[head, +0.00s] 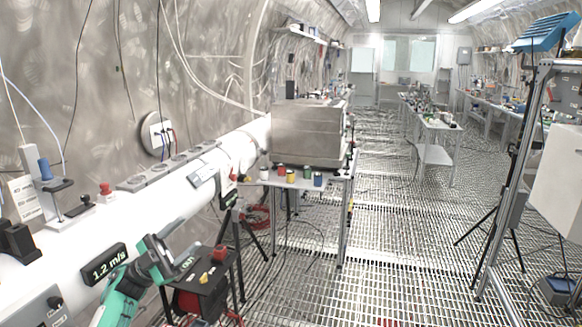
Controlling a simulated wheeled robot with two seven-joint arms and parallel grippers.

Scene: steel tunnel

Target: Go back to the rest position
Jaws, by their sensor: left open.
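My left gripper (184,264) shows at the lower left, at the end of my green and white arm. It is open, and I see nothing between its fingers. It stands in front of the long white tube (75,252), near the display reading 1.2 m/s (104,264). A black box with a red knob and a yellow part (208,285) is just to its right; I cannot tell whether they touch. My right gripper is not in view.
A table with a large steel box (305,133) and several small coloured containers (291,176) stands ahead. A tripod and metal frame (512,180) stand at the right. The grated floor (400,245) is clear in the middle. Benches (436,135) stand farther back.

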